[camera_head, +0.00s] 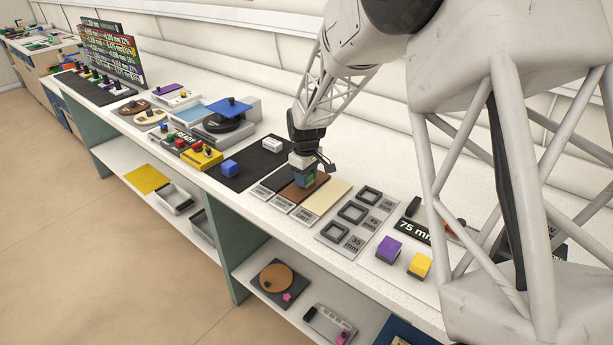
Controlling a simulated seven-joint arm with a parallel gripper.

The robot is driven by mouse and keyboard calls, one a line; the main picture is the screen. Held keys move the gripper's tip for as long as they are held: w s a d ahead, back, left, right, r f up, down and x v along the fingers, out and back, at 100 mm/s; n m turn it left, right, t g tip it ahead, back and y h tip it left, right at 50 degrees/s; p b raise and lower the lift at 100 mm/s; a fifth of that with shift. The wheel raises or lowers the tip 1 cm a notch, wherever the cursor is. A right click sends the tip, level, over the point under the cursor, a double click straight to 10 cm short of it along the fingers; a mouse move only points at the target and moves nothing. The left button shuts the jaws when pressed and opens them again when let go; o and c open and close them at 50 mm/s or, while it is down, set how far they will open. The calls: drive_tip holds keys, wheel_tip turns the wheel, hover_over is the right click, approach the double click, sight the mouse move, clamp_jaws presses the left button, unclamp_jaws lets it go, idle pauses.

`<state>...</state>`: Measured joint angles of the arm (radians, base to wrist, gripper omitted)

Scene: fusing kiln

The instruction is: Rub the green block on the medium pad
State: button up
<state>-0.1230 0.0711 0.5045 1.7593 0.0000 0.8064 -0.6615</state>
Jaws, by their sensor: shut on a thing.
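My gripper (306,166) points down over the row of pads and is shut on the green block (305,181). The block shows as a small green and blue patch under the fingers, partly hidden by them. It is at the far part of the brown pad (297,197), the middle one of three side by side. I cannot tell whether it touches the pad. A dark pad (272,185) lies to the left and a cream pad (326,199) to the right.
A black mat (238,174) holds a blue block (230,168) and a white block (272,144) to the left. A grey plate with square frames (338,232) lies to the right, then a purple block (388,249) and a yellow block (420,266). The bench's front edge is close.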

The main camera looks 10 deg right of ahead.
sight(297, 191)
drive_tip(key=shift+s+a, duration=0.1)
drive_tip(key=shift+s+a, duration=0.7)
drive_tip(key=shift+s, duration=0.05)
drive_tip(key=shift+a, duration=0.1)
drive_tip(key=shift+s+a, duration=0.7)
drive_tip(key=shift+s, duration=0.1)
drive_tip(key=shift+w, duration=0.1)
drive_tip(key=shift+w+d, duration=0.75)
drive_tip(key=shift+d, duration=0.05)
drive_tip(key=shift+w+d, duration=0.8)
drive_tip(key=shift+w+d, duration=0.1)
idle(0.4)
